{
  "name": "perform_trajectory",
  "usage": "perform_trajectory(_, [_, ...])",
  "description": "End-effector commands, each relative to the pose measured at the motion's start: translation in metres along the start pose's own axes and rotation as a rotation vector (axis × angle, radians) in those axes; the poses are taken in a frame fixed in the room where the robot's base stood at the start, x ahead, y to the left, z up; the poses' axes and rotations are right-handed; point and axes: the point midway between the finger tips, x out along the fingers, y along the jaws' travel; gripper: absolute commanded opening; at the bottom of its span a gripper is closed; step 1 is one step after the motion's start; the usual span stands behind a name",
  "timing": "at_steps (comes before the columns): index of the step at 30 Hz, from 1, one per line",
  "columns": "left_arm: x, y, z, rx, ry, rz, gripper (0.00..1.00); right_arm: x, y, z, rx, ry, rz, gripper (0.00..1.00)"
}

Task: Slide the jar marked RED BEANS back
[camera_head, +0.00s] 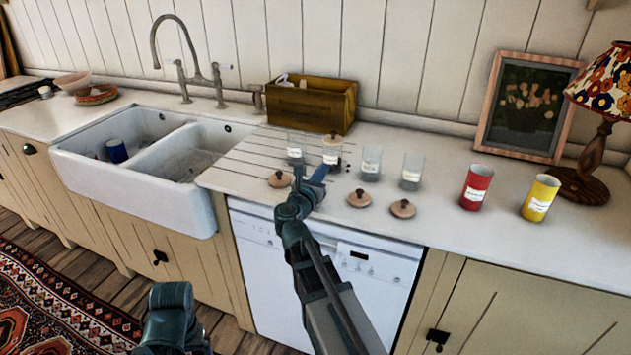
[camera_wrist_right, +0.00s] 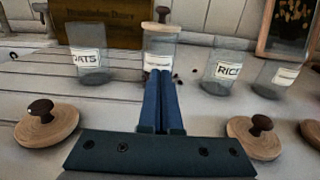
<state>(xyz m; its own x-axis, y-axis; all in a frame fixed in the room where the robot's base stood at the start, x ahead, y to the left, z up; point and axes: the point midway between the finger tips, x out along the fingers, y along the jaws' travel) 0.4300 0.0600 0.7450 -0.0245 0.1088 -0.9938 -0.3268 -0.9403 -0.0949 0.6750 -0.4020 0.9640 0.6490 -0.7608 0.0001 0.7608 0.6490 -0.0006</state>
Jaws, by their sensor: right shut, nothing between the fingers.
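A lidded glass jar (camera_head: 331,157) with a white label stands on the counter between other jars. In the wrist view this jar (camera_wrist_right: 158,45) is straight ahead of my fingers, which hide part of its lower front. Its label is too small to read. My right gripper (camera_head: 321,173) is shut and empty, its fingertips (camera_wrist_right: 164,74) pointing at the jar's front. I cannot tell whether they touch it. An open jar marked OATS (camera_wrist_right: 89,56) stands to the left and one marked RICE (camera_wrist_right: 224,70) to the right. My left gripper is not in view.
Another open jar (camera_head: 412,171) stands farther right. Wooden lids (camera_head: 359,198) lie in front, and dark bits are scattered around the jars. A wooden box (camera_head: 310,104) stands behind. Red (camera_head: 475,187) and yellow (camera_head: 540,198) cans stand right; the sink (camera_head: 130,190) is left.

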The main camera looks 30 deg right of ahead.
Motion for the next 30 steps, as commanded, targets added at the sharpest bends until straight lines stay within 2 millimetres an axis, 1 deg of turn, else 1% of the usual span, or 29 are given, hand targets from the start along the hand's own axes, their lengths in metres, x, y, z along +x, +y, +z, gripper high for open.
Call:
perform_trajectory(1, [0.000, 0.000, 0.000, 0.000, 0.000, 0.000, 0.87, 0.011, 0.001, 0.000, 0.000, 0.000, -0.002, 0.00])
perform_trajectory(3, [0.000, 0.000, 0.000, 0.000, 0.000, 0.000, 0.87, 0.019, 0.001, 0.000, 0.000, 0.000, -0.001, 0.00])
perform_trajectory(7, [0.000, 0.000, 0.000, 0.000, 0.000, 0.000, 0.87, 0.030, 0.001, 0.000, 0.000, 0.000, -0.001, 0.00])
perform_trajectory(12, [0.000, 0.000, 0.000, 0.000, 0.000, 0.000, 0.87, 0.036, 0.001, 0.000, 0.000, 0.000, 0.001, 0.00])
perform_trajectory(21, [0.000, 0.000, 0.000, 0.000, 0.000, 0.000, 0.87, 0.036, 0.000, 0.000, 0.000, 0.000, 0.001, 0.00])
perform_trajectory(23, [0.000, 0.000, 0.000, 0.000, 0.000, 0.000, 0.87, 0.039, 0.001, 0.000, 0.000, 0.000, 0.000, 0.00])
perform_trajectory(26, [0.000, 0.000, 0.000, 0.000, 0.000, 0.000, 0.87, 0.057, 0.001, 0.000, 0.000, 0.000, -0.003, 0.00])
perform_trajectory(30, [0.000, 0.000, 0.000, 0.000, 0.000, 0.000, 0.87, 0.095, 0.002, 0.000, 0.000, 0.000, -0.003, 0.00])
